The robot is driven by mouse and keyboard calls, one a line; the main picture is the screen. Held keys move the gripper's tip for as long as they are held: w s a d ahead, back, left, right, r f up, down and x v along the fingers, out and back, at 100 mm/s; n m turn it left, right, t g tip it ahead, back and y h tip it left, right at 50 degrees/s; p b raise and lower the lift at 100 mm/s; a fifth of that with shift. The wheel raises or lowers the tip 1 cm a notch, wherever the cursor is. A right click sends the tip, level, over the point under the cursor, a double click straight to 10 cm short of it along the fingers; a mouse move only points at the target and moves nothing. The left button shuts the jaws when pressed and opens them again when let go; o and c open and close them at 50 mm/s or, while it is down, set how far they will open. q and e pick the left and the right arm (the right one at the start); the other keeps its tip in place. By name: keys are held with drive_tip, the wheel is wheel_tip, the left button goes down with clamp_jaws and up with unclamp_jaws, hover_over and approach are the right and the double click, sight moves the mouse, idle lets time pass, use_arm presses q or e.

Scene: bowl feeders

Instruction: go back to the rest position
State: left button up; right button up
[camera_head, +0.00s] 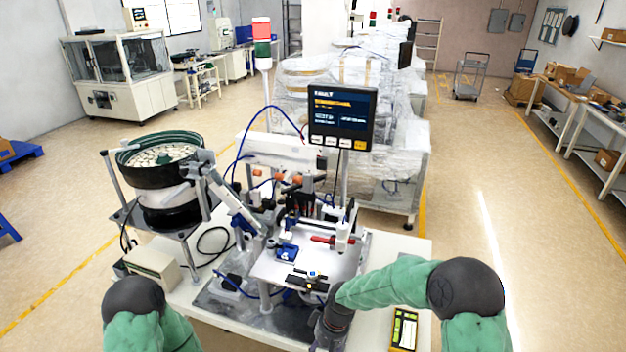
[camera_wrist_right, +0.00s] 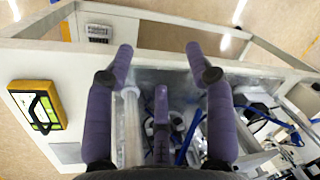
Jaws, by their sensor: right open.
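Nothing is between the fingertips. In the head view my right arm comes in from the right and bends over the front of the white worktable (camera_head: 412,250). Its dark wrist is low in the picture, in front of the fixture plate (camera_head: 285,268); the fingers cannot be made out there. My left arm shows only as a green and dark part at the lower left. The left gripper is in neither view.
A bowl feeder (camera_head: 165,175) stands left of the fixture. A monitor (camera_head: 342,118) rises behind it. A yellow handheld device (camera_head: 404,328) lies on the table right of my right wrist and shows in the wrist view (camera_wrist_right: 38,107).

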drive_tip(key=s+d+f+m+b, duration=0.2)
drive_tip(key=s+f+b, duration=0.1)
drive_tip(key=s+f, duration=0.3)
drive_tip(key=s+d+f+m+y+b, duration=0.1)
drive_tip(key=s+d+f+m+b, duration=0.1)
drive_tip(key=s+f, duration=0.5)
drive_tip(key=s+d+f+m+t+b, duration=0.1)
drive_tip(key=s+d+f+m+b, duration=0.2)
drive_tip(key=f, duration=1)
drive_tip(key=s+b, duration=0.2)
drive_tip(key=s, duration=0.2)
drive_tip(key=shift+m+y+b, duration=0.3)
drive_tip(key=shift+m+y, duration=0.1)
drive_tip(key=shift+w, duration=0.1)
